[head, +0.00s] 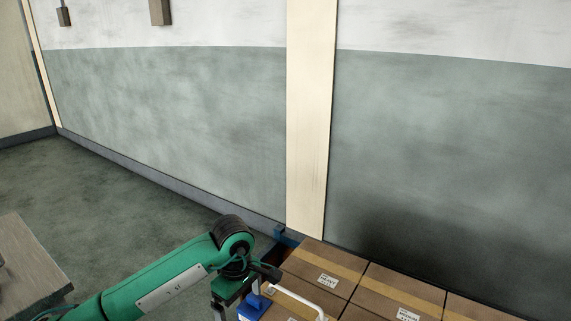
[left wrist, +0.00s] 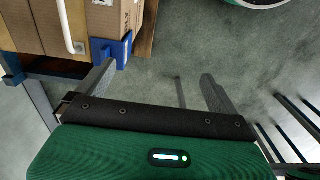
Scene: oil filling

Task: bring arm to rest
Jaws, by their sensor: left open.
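My left arm, green with a black joint, comes in from the lower left in the head view. Its gripper (head: 236,300) points down at the lower edge, beside the stacked cardboard boxes, partly cut off by the frame. In the left wrist view the gripper (left wrist: 158,82) has its two grey fingers spread wide apart, with only floor between them and nothing held. The left-hand finger there appears close to a blue corner piece (left wrist: 117,50); I cannot tell if they touch. My right gripper is in neither view.
Cardboard boxes (head: 399,291) fill the lower right by the wall. A white bar (head: 300,298) and blue piece (head: 253,306) stand at their near corner. A grey table edge (head: 28,262) is at lower left. Open green floor (head: 120,195) lies between.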

